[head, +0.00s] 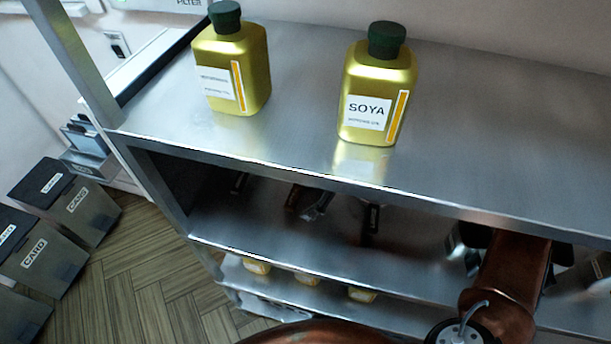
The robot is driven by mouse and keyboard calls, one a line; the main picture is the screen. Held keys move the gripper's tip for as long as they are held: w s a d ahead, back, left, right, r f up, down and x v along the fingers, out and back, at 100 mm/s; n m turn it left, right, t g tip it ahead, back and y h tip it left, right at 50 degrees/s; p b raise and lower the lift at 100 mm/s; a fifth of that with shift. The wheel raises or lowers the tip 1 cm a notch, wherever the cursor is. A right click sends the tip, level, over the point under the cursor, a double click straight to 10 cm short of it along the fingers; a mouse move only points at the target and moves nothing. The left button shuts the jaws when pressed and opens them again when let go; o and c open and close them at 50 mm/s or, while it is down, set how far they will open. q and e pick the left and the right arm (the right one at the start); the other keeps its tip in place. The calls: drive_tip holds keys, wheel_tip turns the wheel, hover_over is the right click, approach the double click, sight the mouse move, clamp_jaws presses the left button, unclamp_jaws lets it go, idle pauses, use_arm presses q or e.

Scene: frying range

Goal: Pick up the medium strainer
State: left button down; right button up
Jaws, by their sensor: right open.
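Several dark-handled utensils lie in shadow on the middle shelf, under the steel top. One is at the left (240,182), one in the middle with a shiny part (312,203), and one to the right (371,220). I cannot tell which of them is the medium strainer; their far parts are hidden in the dark. My right gripper (464,248) is at the shelf opening, to the right of these handles and apart from them. It is open, mostly hidden by my copper-coloured arm and the shelf edge. My left gripper is not in view.
A yellow-green bottle (231,62) and a SOYA bottle (373,88) stand on the steel top shelf (480,130). Its front edge overhangs the middle shelf. Several yellow-topped items (257,265) stand on the lower shelf. Labelled bins (75,205) stand on the floor at left.

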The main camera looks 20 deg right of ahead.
sight(296, 193)
drive_tip(key=shift+w+a, duration=0.3)
drive_tip(key=shift+a, duration=0.15)
drive_tip(key=w+a+f, duration=0.1)
drive_tip(key=a, duration=0.1)
drive_tip(key=shift+w+a+f, duration=0.55)
drive_tip(key=shift+f, duration=0.25)
drive_tip(key=shift+c, duration=0.3)
drive_tip(key=c, duration=1.6)
drive_tip(key=shift+r, duration=0.15)
